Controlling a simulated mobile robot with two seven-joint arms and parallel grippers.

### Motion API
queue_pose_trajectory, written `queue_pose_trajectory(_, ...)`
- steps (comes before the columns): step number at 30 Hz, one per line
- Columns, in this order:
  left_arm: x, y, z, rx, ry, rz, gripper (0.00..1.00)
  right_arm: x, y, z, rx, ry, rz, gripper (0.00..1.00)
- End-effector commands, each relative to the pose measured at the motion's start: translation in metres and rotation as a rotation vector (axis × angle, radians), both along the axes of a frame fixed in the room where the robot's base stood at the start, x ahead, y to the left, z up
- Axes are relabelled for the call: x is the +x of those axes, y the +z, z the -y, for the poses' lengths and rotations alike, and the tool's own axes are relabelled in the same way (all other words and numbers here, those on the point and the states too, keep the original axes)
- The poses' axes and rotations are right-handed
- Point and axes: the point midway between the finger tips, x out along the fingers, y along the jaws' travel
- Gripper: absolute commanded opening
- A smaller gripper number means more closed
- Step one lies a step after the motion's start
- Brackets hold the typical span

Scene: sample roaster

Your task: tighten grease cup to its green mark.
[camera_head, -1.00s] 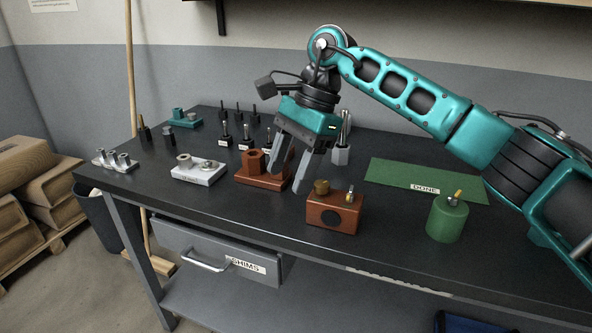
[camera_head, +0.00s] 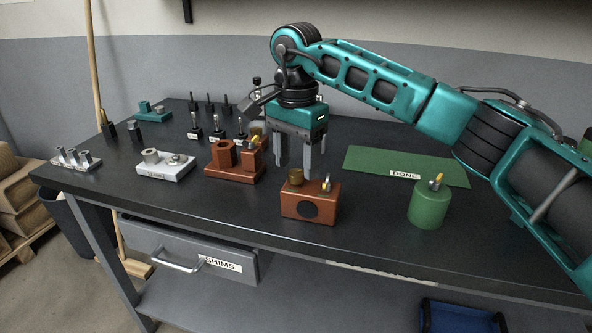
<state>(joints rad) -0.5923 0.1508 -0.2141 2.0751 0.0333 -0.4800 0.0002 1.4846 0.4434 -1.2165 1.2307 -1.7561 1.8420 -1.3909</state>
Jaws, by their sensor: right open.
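A copper-brown block (camera_head: 325,206) with a dark round hole in its front stands near the front of the bench. A brass knurled cap (camera_head: 295,177), which looks like the grease cup, sits on its top left. A small fitting with a yellow tip (camera_head: 326,184) stands at the block's top right. I cannot make out a green mark on the cup. My right gripper (camera_head: 297,168) is open and empty, fingers pointing down, just behind and above the brass cap. I cannot tell whether they touch anything. My left gripper is out of view.
A brown fixture (camera_head: 236,174) and a white plate with cylinders (camera_head: 165,174) stand to the left. A green cylinder (camera_head: 429,211) and the green DONE mat (camera_head: 365,161) lie to the right. Small dark tools stand behind. The SHIMS drawer (camera_head: 182,244) sits below the bench top.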

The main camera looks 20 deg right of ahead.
Motion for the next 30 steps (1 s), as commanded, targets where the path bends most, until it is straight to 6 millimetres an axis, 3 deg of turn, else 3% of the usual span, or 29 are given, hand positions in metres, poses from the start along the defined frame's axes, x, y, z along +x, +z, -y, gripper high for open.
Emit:
queue_pose_trajectory(6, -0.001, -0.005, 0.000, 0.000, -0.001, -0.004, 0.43, 0.000, -0.018, 0.000, 0.001, 0.001, 0.000, 0.59)
queue_pose_trajectory(15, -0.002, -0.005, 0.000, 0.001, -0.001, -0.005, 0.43, 0.000, -0.020, 0.000, 0.001, 0.000, 0.001, 0.59)
queue_pose_trajectory(30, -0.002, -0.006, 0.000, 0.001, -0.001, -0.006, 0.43, 0.000, -0.020, 0.000, 0.000, 0.000, 0.000, 0.11)
